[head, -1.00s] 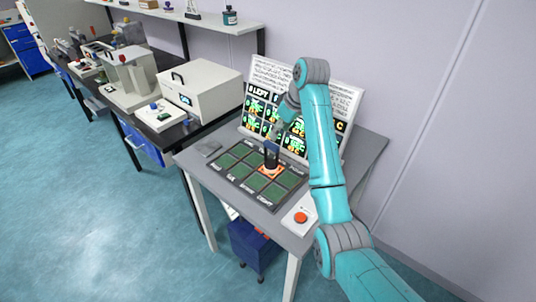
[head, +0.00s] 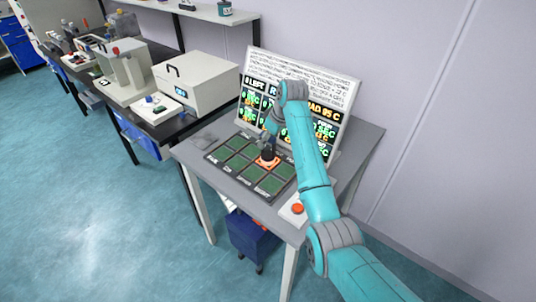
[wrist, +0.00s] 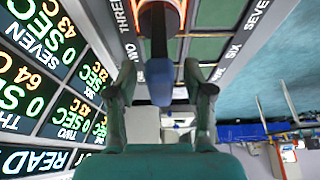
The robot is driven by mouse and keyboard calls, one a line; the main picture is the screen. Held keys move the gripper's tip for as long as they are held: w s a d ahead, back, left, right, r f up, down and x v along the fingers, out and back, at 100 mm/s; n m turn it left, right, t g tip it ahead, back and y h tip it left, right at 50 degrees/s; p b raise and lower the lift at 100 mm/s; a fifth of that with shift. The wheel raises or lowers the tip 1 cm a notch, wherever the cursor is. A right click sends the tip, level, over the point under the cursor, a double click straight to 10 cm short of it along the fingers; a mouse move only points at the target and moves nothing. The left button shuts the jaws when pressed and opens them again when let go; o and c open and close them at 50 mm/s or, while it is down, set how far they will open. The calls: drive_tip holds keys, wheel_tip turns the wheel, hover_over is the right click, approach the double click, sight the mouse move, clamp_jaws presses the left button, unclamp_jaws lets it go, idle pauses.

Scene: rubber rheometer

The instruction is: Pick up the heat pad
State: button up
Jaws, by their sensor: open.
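The heat pad (head: 267,161) is an orange and white piece with an upright dark handle, standing on the dark mat of green squares on the grey table. In the wrist view its blue-black handle (wrist: 160,80) points towards my gripper, and its glowing orange edge shows at the top. My gripper (head: 268,138) is just above the pad in the head view, partly covering the handle. In the wrist view my gripper (wrist: 160,72) is open, with one finger on each side of the handle. I see no clear contact, and the fingers are apart.
A display board (head: 300,75) with green and orange readouts stands close behind the mat. A red button (head: 297,208) on a white plate sits at the table's front right. A white box instrument (head: 197,82) stands on the left bench.

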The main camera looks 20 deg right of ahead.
clamp_jaws()
drive_tip(key=shift+r, duration=0.15)
